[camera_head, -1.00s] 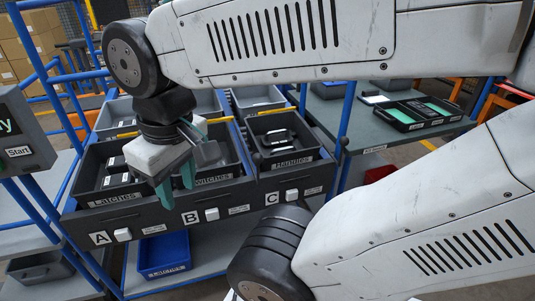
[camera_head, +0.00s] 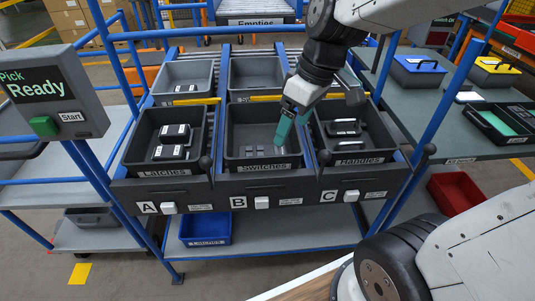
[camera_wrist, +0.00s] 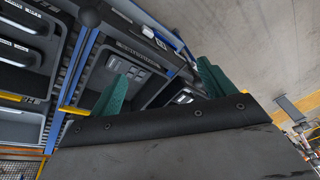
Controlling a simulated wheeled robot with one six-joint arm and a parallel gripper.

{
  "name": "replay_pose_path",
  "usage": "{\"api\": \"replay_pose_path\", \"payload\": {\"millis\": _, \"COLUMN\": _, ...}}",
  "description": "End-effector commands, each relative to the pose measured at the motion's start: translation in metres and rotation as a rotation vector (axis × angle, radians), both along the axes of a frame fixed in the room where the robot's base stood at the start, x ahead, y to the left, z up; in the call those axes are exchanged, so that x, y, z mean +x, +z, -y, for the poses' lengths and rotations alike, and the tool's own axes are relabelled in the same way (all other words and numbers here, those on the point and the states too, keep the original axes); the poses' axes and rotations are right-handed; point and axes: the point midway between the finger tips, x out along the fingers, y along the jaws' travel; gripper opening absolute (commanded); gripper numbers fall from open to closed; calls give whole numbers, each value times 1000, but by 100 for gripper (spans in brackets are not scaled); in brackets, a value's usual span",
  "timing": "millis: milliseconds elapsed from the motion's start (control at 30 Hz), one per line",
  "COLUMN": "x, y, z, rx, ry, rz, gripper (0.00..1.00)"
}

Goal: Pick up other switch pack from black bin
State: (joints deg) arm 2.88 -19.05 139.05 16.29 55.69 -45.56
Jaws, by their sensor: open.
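The black bin labelled Switches (camera_head: 264,168) is the middle one of three in the front row. Small grey packs (camera_head: 262,151) lie on its floor towards the front; how many is too small to tell. My gripper (camera_head: 283,132), with teal fingers, is over the right part of this bin, tilted down, open and with nothing seen between the fingers. In the wrist view, the two fingers stand apart (camera_wrist: 160,74), and small grey packs (camera_wrist: 124,66) show in a dark bin behind the left finger.
The Latches bin (camera_head: 163,172) is to the left and the Handles bin (camera_head: 355,159) to the right, both holding black parts. Grey bins stand behind. Blue rack posts (camera_head: 428,105) rise on the right. The Pick Ready panel (camera_head: 55,92) is at left.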

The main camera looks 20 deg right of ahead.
Motion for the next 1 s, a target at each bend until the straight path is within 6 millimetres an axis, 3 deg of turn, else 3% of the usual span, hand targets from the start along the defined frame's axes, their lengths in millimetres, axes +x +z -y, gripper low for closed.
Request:
{"api": "replay_pose_path", "payload": {"millis": 33, "x": 21, "y": -14, "z": 0, "rx": 20, "ry": 66, "rz": 9, "gripper": 82}}
{"api": "replay_pose_path", "payload": {"millis": 200, "x": 87, "y": -62, "z": 4, "rx": 61, "ry": 308, "rz": 110, "gripper": 82}}
{"api": "replay_pose_path", "payload": {"millis": 400, "x": 143, "y": -126, "z": 18, "rx": 52, "ry": 523, "rz": 216, "gripper": 82}}
{"api": "replay_pose_path", "payload": {"millis": 600, "x": 164, "y": -158, "z": 27, "rx": 30, "ry": 619, "rz": 262, "gripper": 82}}
{"api": "replay_pose_path", "payload": {"millis": 1000, "x": 170, "y": -197, "z": 16, "rx": 24, "ry": 641, "rz": 269, "gripper": 82}}
